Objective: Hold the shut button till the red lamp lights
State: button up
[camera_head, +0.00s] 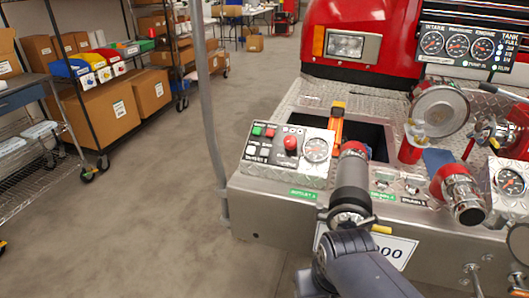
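A white control panel (291,158) sits on the left of the steel bumper deck.
An orange handle (337,125) is beside the dark deck opening. Red pipe fittings (457,185) and a large capped inlet (440,110) crowd the right. A grey pole (205,110) rises at left, with open floor beyond.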

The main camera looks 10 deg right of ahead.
jog(key=shift+c, duration=0.5)
grip_shut()
dwell(1.4)
